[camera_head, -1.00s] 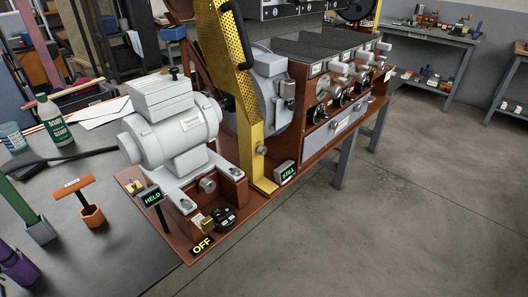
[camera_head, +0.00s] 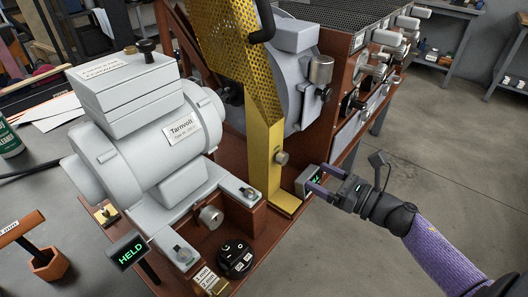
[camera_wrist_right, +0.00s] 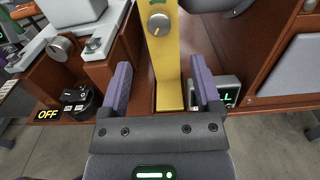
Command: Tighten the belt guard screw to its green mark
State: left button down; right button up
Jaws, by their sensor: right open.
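The yellow belt guard (camera_head: 263,130) stands upright between the grey motor and the roaster drum. Its silver screw (camera_head: 281,158) sits low on the guard's front. In the right wrist view the screw (camera_wrist_right: 159,24) has a yellow line on its face, and a small green mark (camera_wrist_right: 157,2) shows just above it at the top edge. My right gripper (camera_head: 311,180) is open and empty, to the right of and below the screw and apart from it. In the right wrist view its purple fingers (camera_wrist_right: 161,85) spread either side of the guard's lower strip. My left gripper is out of view.
The grey motor (camera_head: 150,135) stands left of the guard, with a HELD display (camera_head: 127,252) and a black knob (camera_head: 235,258) in front. A small green-lettered display (camera_wrist_right: 226,92) stands beside the guard's foot. An orange T-handled tool (camera_head: 35,245) stands at the left. Floor at right is clear.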

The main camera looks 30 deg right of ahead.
aim_at(285, 160)
jog(key=b+x, duration=0.2)
jog(key=x, duration=0.6)
jog(key=shift+w+a, duration=0.2)
jog(key=shift+w, duration=0.1)
jog(key=c, duration=0.4)
grip_shut()
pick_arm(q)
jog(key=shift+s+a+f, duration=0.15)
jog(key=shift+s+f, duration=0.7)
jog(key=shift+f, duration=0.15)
